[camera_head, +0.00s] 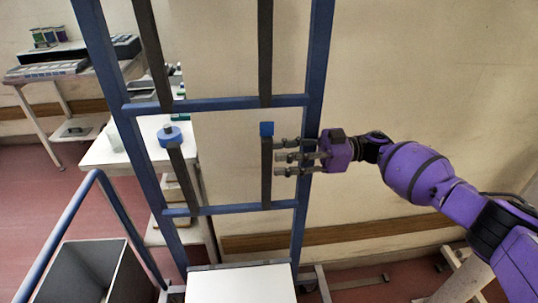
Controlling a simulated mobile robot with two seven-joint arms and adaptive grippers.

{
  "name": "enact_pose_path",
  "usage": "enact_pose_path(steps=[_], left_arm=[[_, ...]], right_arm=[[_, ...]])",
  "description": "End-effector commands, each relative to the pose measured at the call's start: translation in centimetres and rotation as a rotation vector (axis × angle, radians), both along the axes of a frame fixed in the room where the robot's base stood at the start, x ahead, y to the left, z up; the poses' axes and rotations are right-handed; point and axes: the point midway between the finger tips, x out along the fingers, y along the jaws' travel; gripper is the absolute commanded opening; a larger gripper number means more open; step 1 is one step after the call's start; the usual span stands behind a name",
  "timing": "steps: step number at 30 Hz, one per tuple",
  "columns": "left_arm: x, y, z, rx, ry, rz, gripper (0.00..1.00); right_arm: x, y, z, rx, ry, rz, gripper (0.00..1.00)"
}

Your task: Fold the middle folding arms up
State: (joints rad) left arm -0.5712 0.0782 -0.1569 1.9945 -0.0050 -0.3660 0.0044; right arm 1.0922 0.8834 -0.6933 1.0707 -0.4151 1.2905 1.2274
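A blue upright rack frame (218,103) fills the middle of the view, with two crossbars. Two dark middle arms rise from the lower crossbar (240,209). The left middle arm (183,178) ends in a round blue cap (169,135). The right middle arm (266,168) ends in a blue block (266,129). Two more dark bars, an upper left one (150,50) and an upper right one (265,50), reach above the upper crossbar. My purple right gripper (281,157) points left, fingers spread, tips just right of the right middle arm; contact is unclear. My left gripper is out of view.
A white flat surface (240,285) lies at the rack's foot. A grey bin (90,270) beside a blue rail (65,230) stands lower left. A white table (108,150) stands behind the rack, and another table (45,70) with equipment stands farther left. A wall is behind.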

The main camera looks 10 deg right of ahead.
Motion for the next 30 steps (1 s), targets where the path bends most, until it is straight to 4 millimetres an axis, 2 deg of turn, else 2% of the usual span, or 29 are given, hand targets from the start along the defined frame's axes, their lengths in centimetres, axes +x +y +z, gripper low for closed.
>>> enact_pose_path(steps=[1,6,12,17,30], left_arm=[[0.0,0.0,0.0,0.0,0.0,0.0,1.0],[0.0,0.0,0.0,0.001,0.0,0.001,1.0],[0.0,0.0,0.0,0.001,0.0,0.001,1.0],[0.0,0.0,0.0,0.0,0.0,0.001,1.0],[0.0,0.1,0.0,0.0,0.0,0.001,1.0]], right_arm=[[0.0,-1.3,-0.1,-0.002,0.001,-0.004,0.38],[0.1,-4.7,-0.1,-0.002,0.001,-0.002,0.38],[0.0,-7.1,0.0,0.0,-0.001,0.0,0.38],[0.0,-7.6,0.0,0.0,-0.001,0.0,0.38],[0.0,-7.6,0.0,0.0,-0.001,0.0,0.38]])
